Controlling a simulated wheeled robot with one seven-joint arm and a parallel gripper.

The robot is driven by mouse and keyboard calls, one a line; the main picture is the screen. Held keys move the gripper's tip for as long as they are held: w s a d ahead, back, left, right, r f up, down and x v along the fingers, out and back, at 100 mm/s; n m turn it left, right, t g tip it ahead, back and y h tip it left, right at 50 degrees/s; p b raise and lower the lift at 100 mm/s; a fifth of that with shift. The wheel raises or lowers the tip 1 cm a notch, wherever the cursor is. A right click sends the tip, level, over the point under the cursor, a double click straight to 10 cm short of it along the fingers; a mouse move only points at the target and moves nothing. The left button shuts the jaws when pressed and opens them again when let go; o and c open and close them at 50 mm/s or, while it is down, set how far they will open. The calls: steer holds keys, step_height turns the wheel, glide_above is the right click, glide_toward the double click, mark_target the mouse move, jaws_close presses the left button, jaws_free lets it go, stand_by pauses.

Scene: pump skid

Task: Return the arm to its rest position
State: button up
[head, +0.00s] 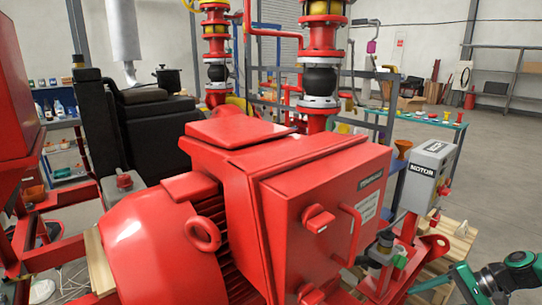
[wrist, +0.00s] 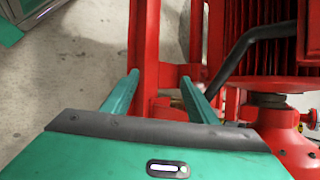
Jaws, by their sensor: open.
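My gripper (wrist: 160,77) shows in the wrist view with its two green fingers apart and nothing between them. Below and beyond the fingers is a red frame rail (wrist: 144,40), with the grey floor to its left. I cannot tell how far the fingertips are from the rail. In the head view, green and black links of my arm are at the lower right corner, beside the red skid; the gripper's fingers are not clear there.
A large red motor (head: 150,250) with a red box (head: 315,215) fills the head view's middle. A grey MOTOR control box (head: 428,170) stands right of it, near my arm. In the wrist view, a black hose (wrist: 245,45) runs right of the fingers. Open floor (head: 505,165) lies at the right.

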steer(key=s+a+r+n+g+h, duration=0.1)
steer(key=s+r+h, duration=0.3)
steer(key=s+r, duration=0.6)
steer(key=s+a+r+n+g+h, duration=0.2)
steer(key=s+a+r+h, duration=0.1)
steer(key=s+r, duration=0.6)
steer(key=shift+s+r+h, duration=0.35)
steer(key=shift+s+h, duration=0.55)
steer(key=shift+s, duration=0.25)
